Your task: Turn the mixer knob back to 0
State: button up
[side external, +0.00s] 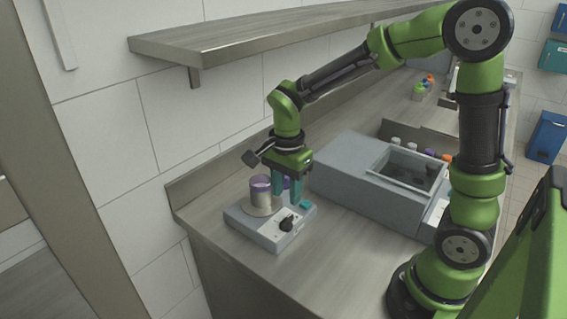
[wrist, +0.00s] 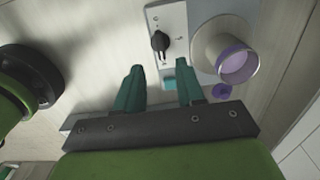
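The mixer (side external: 272,232) is a flat light-grey box at the left end of the counter. Its black knob (side external: 286,223) sits on the front part of the top; in the wrist view the knob (wrist: 160,41) lies beyond my fingertips, with a pale pointer line. The scale marks are too small to read. My gripper (side external: 287,192) points down over the mixer, behind the knob. In the wrist view my gripper (wrist: 160,78) has its two teal fingers apart with nothing between them but a view of the mixer's teal part (wrist: 169,83).
A cup with a purple rim (side external: 261,192) stands on the mixer's round plate, close beside my fingers; it also shows in the wrist view (wrist: 237,63). A large grey bath unit (side external: 345,182) stands to the right. A shelf (side external: 230,38) hangs above. Counter in front is clear.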

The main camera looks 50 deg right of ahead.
aim_at(286, 218)
notch_tip(286, 218, down, 8)
jog(key=shift+r, duration=0.2)
jog(key=shift+c, duration=0.4)
grip_shut()
